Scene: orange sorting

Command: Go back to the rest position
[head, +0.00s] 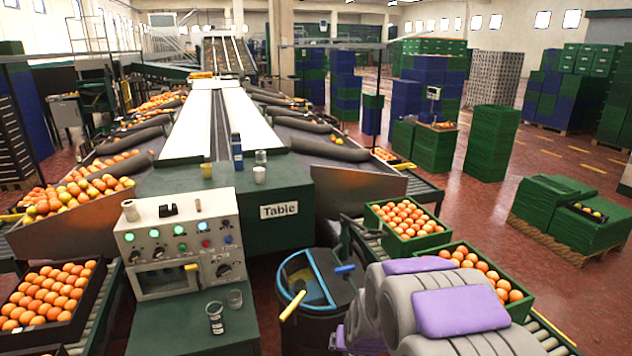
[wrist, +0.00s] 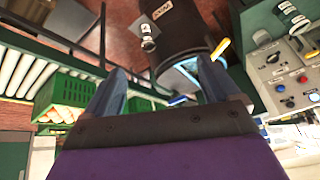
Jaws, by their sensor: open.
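My arm (head: 460,312), with grey links and purple pads, is folded at the lower right of the head view. My gripper (wrist: 162,85) shows in the wrist view with its two bluish fingers spread wide. Beyond the fingers is a dark round bin (wrist: 172,30) with a blue rim. The bin (head: 322,328) stands just left of my arm in the head view.
A control box (head: 182,245) sits on the green table (head: 262,225), with small cups and bottles nearby. Green crates of oranges (head: 447,240) stand on rollers behind and beside my arm. A dark crate of oranges (head: 92,290) is at left. Open red floor (head: 480,212) lies to the right.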

